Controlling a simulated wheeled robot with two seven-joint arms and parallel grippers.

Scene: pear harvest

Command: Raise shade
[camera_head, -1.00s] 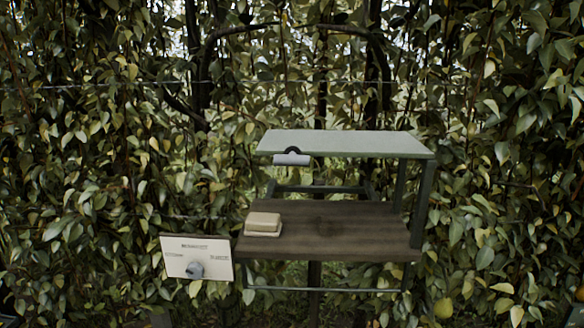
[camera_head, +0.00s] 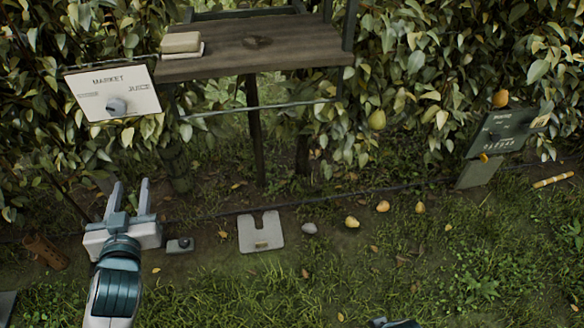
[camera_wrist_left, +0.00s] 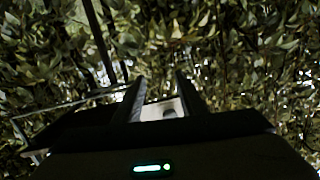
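The shade, the pale panel over the stand, is out of the head view now. Below where it was, the wooden shelf (camera_head: 290,48) of the stand shows at the top. My left gripper (camera_head: 131,190) is low at the left, below the sign board, with two fingers apart and nothing between them. In the left wrist view the open fingers (camera_wrist_left: 163,92) frame part of the white sign board (camera_wrist_left: 160,112) farther off. A dark part of my right arm or gripper shows at the bottom edge; its fingers cannot be made out.
A dark sign (camera_head: 499,132) stands at right. A notched grey plate (camera_head: 262,233) and several fallen pears lie on the ground.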

